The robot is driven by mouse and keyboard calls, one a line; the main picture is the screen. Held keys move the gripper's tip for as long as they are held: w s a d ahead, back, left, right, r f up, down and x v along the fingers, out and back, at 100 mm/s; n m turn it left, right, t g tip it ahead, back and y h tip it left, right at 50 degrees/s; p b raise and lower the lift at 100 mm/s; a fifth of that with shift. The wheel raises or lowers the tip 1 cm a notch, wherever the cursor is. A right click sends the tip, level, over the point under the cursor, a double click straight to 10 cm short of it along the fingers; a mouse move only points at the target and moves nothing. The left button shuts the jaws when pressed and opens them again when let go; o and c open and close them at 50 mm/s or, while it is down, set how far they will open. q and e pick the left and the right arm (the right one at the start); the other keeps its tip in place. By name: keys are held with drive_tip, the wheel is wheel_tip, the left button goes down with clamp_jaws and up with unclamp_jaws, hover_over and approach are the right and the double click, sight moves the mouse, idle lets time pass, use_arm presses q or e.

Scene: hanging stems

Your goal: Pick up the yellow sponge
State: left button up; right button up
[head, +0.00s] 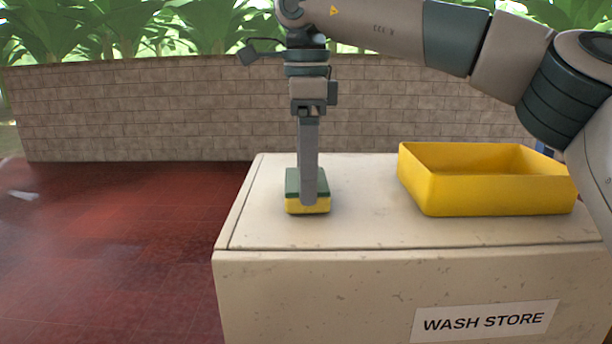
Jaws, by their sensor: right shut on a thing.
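The yellow sponge (294,207), with a dark green top layer, sits near the left side of a cream chest top. My right gripper (309,196) points straight down over it and is shut on it. One finger covers part of the sponge's near face; the other finger is hidden behind it. The sponge looks level, and I cannot tell if it is touching the chest top or slightly above it. My left gripper is not in view.
The cream chest (360,225) carries a label (484,321) reading WASH STORE. An open yellow bin (490,190) stands on its right side. The chest top between sponge and bin is clear. A brick wall (150,115) stands behind; red tiled floor (110,250) lies left.

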drive_tip(key=shift+r, duration=0.75)
drive_tip(key=shift+r+b, duration=0.45)
drive_tip(key=shift+r, duration=0.5)
drive_tip(key=shift+s+d+r+b, duration=0.6)
drive_tip(key=shift+s+d, duration=0.15)
drive_tip(key=shift+s, duration=0.1)
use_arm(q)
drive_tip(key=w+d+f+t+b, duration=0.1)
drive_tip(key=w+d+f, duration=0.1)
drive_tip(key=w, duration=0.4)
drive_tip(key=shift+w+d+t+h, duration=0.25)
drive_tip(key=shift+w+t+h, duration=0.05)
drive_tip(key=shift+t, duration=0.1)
use_arm(e)
drive_tip(key=s+d+r, duration=0.6)
drive_tip(key=shift+s+d, duration=0.3)
drive_tip(key=shift+s, duration=0.05)
